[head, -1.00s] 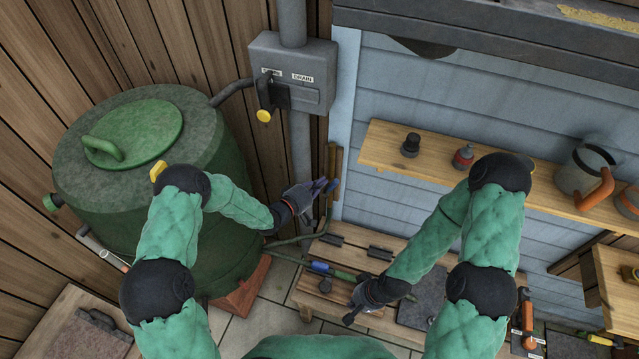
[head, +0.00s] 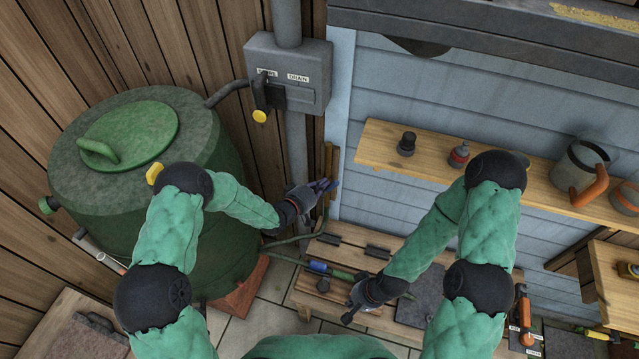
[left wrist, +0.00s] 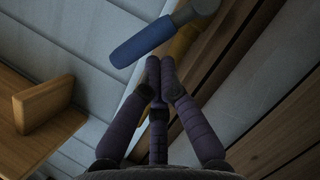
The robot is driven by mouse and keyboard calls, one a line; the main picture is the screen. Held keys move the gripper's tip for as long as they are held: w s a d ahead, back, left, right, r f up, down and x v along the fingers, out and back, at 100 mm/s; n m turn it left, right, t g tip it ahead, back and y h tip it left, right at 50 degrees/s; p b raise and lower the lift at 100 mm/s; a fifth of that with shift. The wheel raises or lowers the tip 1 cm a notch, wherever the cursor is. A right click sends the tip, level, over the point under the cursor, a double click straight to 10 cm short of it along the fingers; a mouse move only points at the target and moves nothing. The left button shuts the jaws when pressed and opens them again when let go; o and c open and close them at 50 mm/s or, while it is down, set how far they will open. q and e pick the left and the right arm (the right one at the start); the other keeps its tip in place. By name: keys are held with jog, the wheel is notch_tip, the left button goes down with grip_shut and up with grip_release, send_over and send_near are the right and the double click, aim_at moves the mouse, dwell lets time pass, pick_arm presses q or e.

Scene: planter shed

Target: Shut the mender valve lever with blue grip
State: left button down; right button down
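A lever with a blue grip and grey metal arm (left wrist: 145,40) crosses the upper part of the left wrist view. In the head view its blue grip (head: 334,185) is small, against the wall corner and partly hidden by my left gripper. My left gripper (head: 324,187) is beside the grip. In the left wrist view its fingertips (left wrist: 160,66) are drawn together, empty, just below the grip; I cannot tell whether they touch it. My right gripper (head: 350,308) is low over the bench, and its finger opening is unclear. The valve body is not clear.
A green barrel (head: 150,230) stands left. A grey box (head: 290,75) with a black, yellow-tipped handle hangs above my left gripper. The wooden bench (head: 350,240) carries a green hose with a blue fitting (head: 318,267). A wooden shelf (head: 440,165) is right.

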pick_arm(q)
jog(key=s+d+f+m+y+b, duration=0.1)
jog(key=d+f+m+y+b, duration=0.1)
jog(key=d+m+y+b, duration=0.2)
jog(key=shift+s+d+f+m, duration=0.3)
jog(key=shift+d+f+m, duration=0.1)
jog(key=shift+d+m, duration=0.25)
jog(key=shift+d+f, duration=0.1)
jog(key=shift+d, duration=0.05)
dwell(0.3)
jog(key=shift+s, duration=0.1)
dwell(0.4)
